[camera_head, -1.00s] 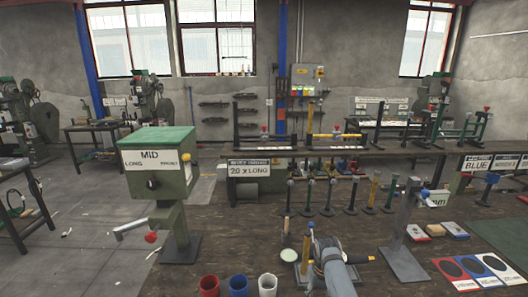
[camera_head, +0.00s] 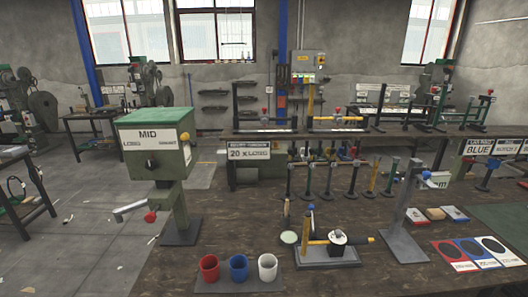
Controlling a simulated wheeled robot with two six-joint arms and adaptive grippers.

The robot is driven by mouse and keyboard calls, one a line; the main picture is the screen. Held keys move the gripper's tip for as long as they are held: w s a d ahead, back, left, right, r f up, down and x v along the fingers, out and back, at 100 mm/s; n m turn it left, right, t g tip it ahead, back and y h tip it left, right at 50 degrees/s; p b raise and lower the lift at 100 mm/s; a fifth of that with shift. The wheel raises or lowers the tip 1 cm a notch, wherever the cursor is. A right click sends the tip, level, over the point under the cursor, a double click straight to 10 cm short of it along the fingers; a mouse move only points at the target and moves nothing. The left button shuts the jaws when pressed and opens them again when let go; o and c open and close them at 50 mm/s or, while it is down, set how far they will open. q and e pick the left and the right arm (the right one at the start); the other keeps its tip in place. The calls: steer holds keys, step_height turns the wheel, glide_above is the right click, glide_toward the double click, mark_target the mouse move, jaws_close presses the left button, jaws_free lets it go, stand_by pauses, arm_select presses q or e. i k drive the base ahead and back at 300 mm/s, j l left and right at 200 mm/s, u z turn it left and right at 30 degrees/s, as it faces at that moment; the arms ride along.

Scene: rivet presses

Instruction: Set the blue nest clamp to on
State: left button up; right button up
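I cannot tell for sure which part is the blue nest clamp. A sign reading BLUE (camera_head: 478,148) stands at the right on the rear bench edge. A post with a blue head (camera_head: 488,178) stands just below it. Near the front centre, a fixture (camera_head: 327,255) on a flat plate has a yellow upright, a yellow lever and a dark round part with a white top. Neither of my grippers is in view, and no arm of mine shows.
A green-topped press (camera_head: 155,150) marked MID stands at left, its crank ending in a red knob. Red, blue and white cups (camera_head: 238,268) stand at the front. A grey post (camera_head: 405,215) and coloured cards (camera_head: 470,253) are at right. Several small posts line the back.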

mark_target(311, 207)
steer(key=i+l, duration=0.15)
steer(key=l, duration=0.15)
steer(key=i+l, duration=0.15)
steer(key=l, duration=0.15)
steer(key=i+l, duration=0.15)
steer(key=l, duration=0.2)
steer(key=i+l, duration=0.15)
steer(key=l, duration=0.15)
steer(key=u, duration=0.05)
